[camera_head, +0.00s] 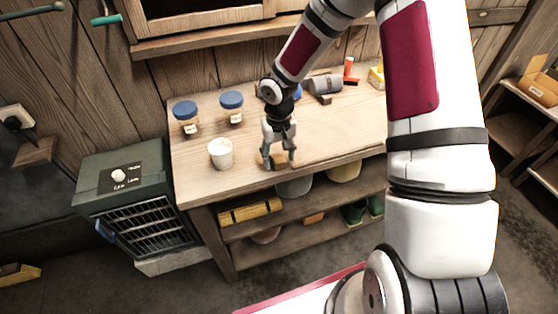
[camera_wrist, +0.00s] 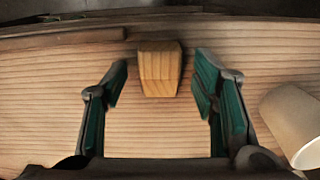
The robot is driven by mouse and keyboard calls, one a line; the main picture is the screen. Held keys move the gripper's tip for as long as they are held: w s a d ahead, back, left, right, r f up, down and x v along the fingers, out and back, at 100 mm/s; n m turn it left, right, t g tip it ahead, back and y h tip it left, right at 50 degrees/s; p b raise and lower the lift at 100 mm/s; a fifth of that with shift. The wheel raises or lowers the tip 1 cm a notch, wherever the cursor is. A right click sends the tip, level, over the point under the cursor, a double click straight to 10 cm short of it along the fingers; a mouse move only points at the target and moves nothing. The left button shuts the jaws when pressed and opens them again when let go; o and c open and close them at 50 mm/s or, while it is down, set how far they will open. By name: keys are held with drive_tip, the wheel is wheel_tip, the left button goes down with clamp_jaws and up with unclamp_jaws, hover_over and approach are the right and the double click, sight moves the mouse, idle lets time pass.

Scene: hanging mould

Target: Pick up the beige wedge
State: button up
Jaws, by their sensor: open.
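The beige wedge (camera_wrist: 159,70) is a small wooden block with light grain, standing on the workbench near its front edge. In the wrist view it is centred between the tips of my gripper (camera_wrist: 160,88), slightly toward the far side. My gripper is open, with green-padded fingers on either side and a visible gap to the wedge on both sides. In the head view my gripper (camera_head: 280,165) points down at the bench top and mostly hides the wedge.
A white cup (camera_head: 221,154) stands left of my gripper and shows at right in the wrist view (camera_wrist: 293,125). A wooden strip (camera_head: 335,157) lies along the front edge. Blue-lidded jars (camera_head: 187,117) and a grey can (camera_head: 325,84) stand farther back. The bench (camera_head: 200,187) is clear at front left.

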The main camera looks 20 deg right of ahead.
drive_tip(key=c, duration=1.1)
drive_tip(key=shift+r, duration=0.15)
